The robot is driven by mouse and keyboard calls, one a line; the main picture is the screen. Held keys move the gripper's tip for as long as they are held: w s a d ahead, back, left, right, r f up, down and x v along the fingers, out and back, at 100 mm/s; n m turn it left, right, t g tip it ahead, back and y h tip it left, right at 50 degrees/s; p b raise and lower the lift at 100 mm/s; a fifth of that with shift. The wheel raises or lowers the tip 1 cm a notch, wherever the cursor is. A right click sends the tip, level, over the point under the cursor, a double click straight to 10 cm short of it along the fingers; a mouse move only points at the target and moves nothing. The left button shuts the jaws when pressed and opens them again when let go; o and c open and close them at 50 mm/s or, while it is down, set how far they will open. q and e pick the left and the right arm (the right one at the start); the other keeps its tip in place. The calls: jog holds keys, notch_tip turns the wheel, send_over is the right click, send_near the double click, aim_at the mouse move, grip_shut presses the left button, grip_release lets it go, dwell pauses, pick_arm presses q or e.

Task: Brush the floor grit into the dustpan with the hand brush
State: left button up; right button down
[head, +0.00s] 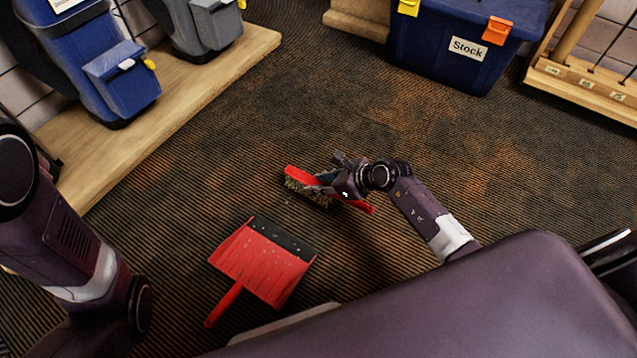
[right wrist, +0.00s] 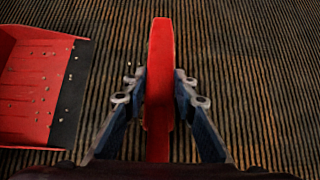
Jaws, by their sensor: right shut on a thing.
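A red hand brush (head: 298,178) with pale bristles is just above or on the carpet in the middle of the head view. My right gripper (head: 335,186) is shut on its red handle. The right wrist view shows the brush (right wrist: 160,75) between the two fingers of the gripper (right wrist: 154,95). A red dustpan (head: 262,268) with a black lip lies on the floor to the lower left of the brush. In the right wrist view the dustpan (right wrist: 30,85) is at the left, with several bits of grit in it. A few grit specks (head: 284,204) show near the bristles. My left gripper is out of view.
A wooden platform (head: 200,95) with blue and grey golf bags (head: 120,75) borders the left. A blue Stock bin (head: 460,50) and a wooden rack (head: 580,85) stand at the back. The carpet between them is open.

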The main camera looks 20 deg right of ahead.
jog(key=shift+f+b, duration=0.4)
jog(key=shift+f, duration=0.3)
jog(key=shift+f+b, duration=0.4)
jog(key=shift+f, duration=0.4)
jog(key=shift+s, duration=0.15)
